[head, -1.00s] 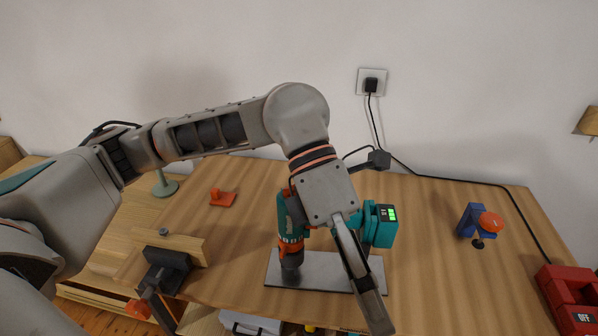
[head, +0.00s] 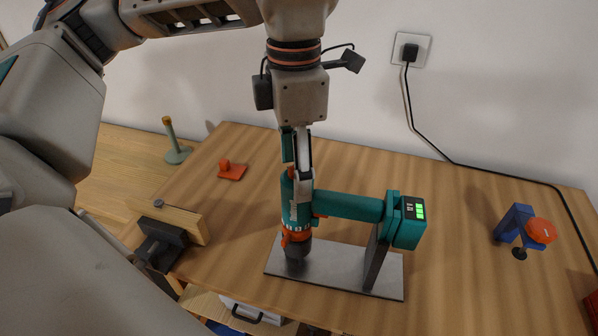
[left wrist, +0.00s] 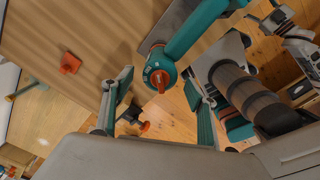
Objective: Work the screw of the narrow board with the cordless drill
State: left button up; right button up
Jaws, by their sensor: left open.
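The teal and orange cordless drill (head: 345,205) stands nose down on a grey metal plate (head: 335,268), its handle and lit battery to the right. My left gripper (head: 299,190) points down over the drill's body. In the left wrist view, its open fingers (left wrist: 160,88) are on either side of the drill's round rear end (left wrist: 157,70), with gaps showing. The narrow wooden board (head: 182,222) is held in a dark vise (head: 165,245) at the table's front left. A screw head (head: 158,203) sticks up from the board. My right gripper is not in view.
A small orange-red part (head: 232,171) lies behind the board, and a green stand (head: 176,152) is at the far left. A blue clamp with an orange knob (head: 522,229) is at the right. A black cable (head: 470,168) crosses the back of the table. The table between drill and clamp is clear.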

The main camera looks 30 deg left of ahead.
pick_arm(q)
notch_tip(320, 180, down, 6)
jog(key=shift+f, duration=0.2)
jog(key=shift+f+b, duration=0.3)
jog(key=shift+f, duration=0.45)
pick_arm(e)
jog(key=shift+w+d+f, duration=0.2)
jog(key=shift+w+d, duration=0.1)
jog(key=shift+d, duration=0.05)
pick_arm(q)
grip_shut()
jog(key=c, duration=0.8)
grip_release()
jog(key=c, duration=0.5)
jog(key=shift+w+r, duration=0.1)
jog(key=shift+w, duration=0.05)
jog(key=shift+c, duration=0.2)
jog(key=shift+r, duration=0.1)
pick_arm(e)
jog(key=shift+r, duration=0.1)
